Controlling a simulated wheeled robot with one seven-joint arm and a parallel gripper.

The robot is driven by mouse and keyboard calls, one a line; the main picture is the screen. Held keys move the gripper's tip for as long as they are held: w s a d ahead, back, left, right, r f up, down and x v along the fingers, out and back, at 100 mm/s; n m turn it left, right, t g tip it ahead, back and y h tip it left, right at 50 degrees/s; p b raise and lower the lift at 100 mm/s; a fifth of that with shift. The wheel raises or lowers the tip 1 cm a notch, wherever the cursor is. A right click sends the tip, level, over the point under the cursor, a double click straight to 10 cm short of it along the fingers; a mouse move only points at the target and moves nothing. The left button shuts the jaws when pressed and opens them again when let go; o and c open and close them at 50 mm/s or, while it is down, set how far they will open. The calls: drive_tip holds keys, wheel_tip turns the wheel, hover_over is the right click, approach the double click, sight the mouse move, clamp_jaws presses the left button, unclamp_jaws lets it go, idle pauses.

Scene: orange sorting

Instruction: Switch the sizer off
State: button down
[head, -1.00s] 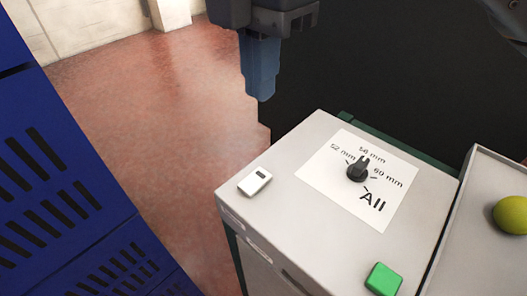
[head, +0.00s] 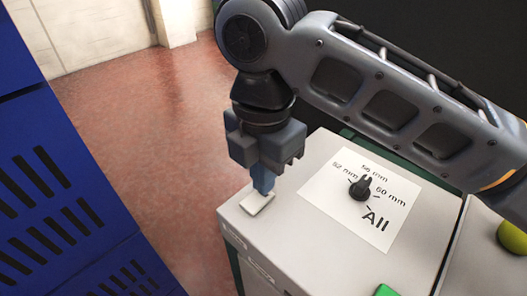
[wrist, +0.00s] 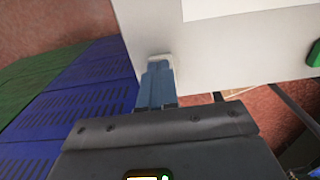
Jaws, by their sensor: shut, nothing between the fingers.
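The sizer's grey control box (head: 300,222) stands at the lower right of the head view. A small white rocker switch (head: 257,203) sits near its left edge. My gripper (head: 263,190) is shut and empty, pointing down, with its blue fingertips at the switch and hiding part of it. I cannot tell whether they press it. In the wrist view the shut fingers (wrist: 158,75) reach the edge of the white switch (wrist: 161,58). A black dial (head: 361,188) on a white label and a green button (head: 386,290) are also on the box top.
Blue slotted crates (head: 50,190) stand at the left. A tray (head: 475,240) with a yellow-green fruit (head: 514,240) lies right of the box. Red floor (head: 150,130) is open between the crates and the box. My arm crosses above the box.

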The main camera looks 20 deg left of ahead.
drive_tip(key=shift+f, duration=0.3)
drive_tip(key=shift+f, duration=0.2)
idle(0.4)
drive_tip(key=shift+s+a+r+p, duration=0.25)
drive_tip(key=shift+s+r+p, duration=0.05)
drive_tip(key=shift+s+p, duration=0.4)
drive_tip(key=shift+r, duration=0.15)
drive_tip(key=shift+r+p, duration=0.3)
drive_tip(key=shift+p, duration=0.15)
wheel_tip(320, 180, up, 13)
drive_tip(key=w+p, duration=0.2)
drive_tip(key=shift+d, duration=0.3)
